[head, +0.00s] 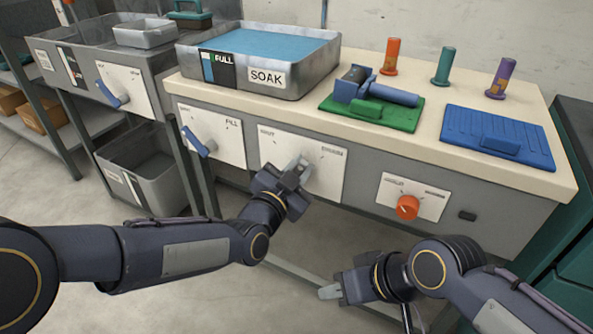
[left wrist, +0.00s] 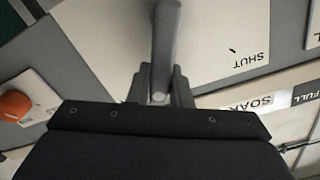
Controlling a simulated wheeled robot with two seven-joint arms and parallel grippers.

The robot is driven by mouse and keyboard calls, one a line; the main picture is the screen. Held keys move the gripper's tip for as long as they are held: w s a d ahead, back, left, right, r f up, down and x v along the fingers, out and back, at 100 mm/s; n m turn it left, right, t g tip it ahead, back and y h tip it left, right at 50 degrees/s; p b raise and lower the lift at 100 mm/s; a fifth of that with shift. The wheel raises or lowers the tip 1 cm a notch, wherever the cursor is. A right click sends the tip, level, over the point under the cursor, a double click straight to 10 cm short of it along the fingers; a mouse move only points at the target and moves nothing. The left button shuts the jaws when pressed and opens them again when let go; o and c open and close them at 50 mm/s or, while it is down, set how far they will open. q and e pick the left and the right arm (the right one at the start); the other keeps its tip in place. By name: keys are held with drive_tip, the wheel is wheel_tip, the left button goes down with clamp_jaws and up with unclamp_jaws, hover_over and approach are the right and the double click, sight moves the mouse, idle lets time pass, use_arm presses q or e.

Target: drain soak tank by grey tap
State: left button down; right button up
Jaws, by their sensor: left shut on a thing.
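The soak tank (head: 295,82) is a grey metal tray labelled SOAK on the left of the bench top. Blue liquid fills it, and a level gauge marked FULL (head: 220,68) is on its front. My left gripper (head: 298,172) is at the middle white panel (head: 330,170) on the bench front. It is shut on the grey tap (left wrist: 166,45), whose lever stands between the fingers in the left wrist view, near the word SHUT. In the head view the gripper mostly hides the tap. My right gripper (head: 332,292) hangs low before the bench; its opening is unclear.
A blue-handled tap (head: 200,143) marked FILL is left of the grey tap, and an orange knob (head: 407,207) is right. A green tray (head: 395,118), a blue mat (head: 530,130) and several coloured spools stand on the bench. A grey bin (head: 160,185) stands below left.

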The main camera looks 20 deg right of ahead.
use_arm(q)
drive_tip(key=shift+f, duration=0.15)
idle(0.4)
drive_tip(key=c, duration=1.3)
unclamp_jaws()
drive_tip(key=shift+s, duration=0.1)
drive_tip(key=p+v, duration=0.1)
drive_tip(key=v, duration=0.6)
drive_tip(key=shift+s+a, duration=0.2)
drive_tip(key=shift+a, duration=0.1)
